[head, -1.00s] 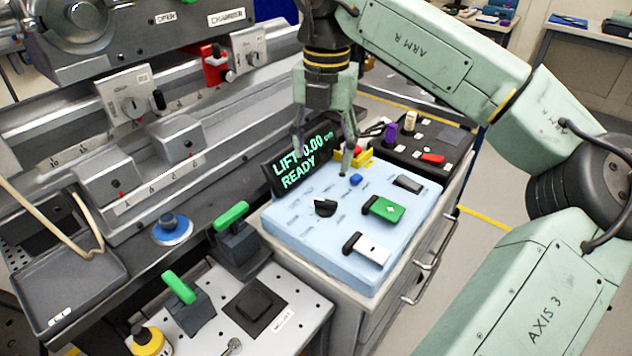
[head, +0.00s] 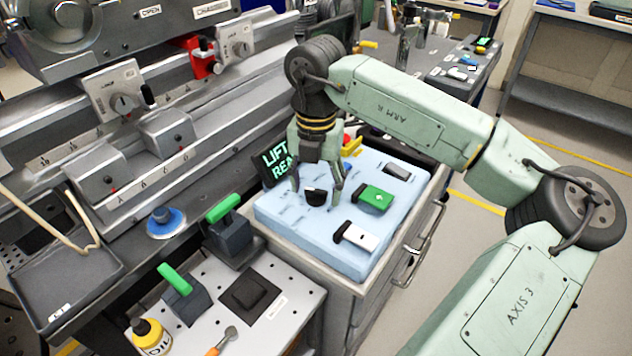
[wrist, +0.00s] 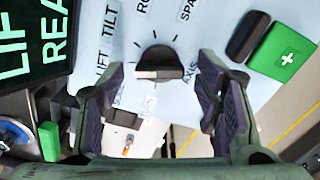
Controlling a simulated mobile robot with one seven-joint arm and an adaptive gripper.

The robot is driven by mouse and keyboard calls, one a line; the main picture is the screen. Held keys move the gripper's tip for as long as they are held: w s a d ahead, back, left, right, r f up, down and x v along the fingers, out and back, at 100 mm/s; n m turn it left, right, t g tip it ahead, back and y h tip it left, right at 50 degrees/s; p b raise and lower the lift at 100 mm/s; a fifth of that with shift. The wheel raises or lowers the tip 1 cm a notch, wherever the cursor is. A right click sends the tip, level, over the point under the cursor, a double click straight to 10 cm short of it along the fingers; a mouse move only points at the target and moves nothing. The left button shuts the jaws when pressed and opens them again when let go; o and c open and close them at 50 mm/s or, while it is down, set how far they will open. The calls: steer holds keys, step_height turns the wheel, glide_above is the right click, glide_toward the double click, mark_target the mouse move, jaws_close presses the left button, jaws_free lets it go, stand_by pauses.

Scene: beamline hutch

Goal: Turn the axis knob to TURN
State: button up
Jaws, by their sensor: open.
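The axis knob (head: 314,198), dark and round with a raised grip, sits on the pale blue control panel (head: 300,235). In the wrist view the knob (wrist: 160,58) shows a light bar along its near side. Labels around it include LIFT, TILT and AXIS; others are cut off or too small to read. Which label it points to I cannot tell. My gripper (head: 316,190) is open and points down over the knob, with one finger on each side. In the wrist view the fingers (wrist: 158,82) stand apart from the knob, with gaps on both sides.
A dark display (head: 277,163) with green text, LIFT on its upper line, stands behind the panel. A green switch (head: 374,198) and a white switch (head: 361,237) lie right of the knob. Green-handled levers (head: 222,208) stand to the left.

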steer(key=shift+c, duration=0.4)
steer(key=c, duration=1.1)
steer(key=shift+n+b, duration=0.3)
steer(key=shift+b, duration=0.05)
steer(key=n+b, duration=0.2)
steer(key=shift+f+n, duration=0.15)
steer(key=shift+n, duration=0.15)
steer(key=n+b, duration=0.2)
steer(key=n, duration=0.2)
steer(key=shift+b, duration=0.35)
steer(key=n+b, duration=0.1)
steer(key=n, duration=0.4)
steer(key=shift+r+n+b, duration=0.2)
steer(key=shift+n+b, duration=0.1)
steer(key=shift+n, duration=1.5)
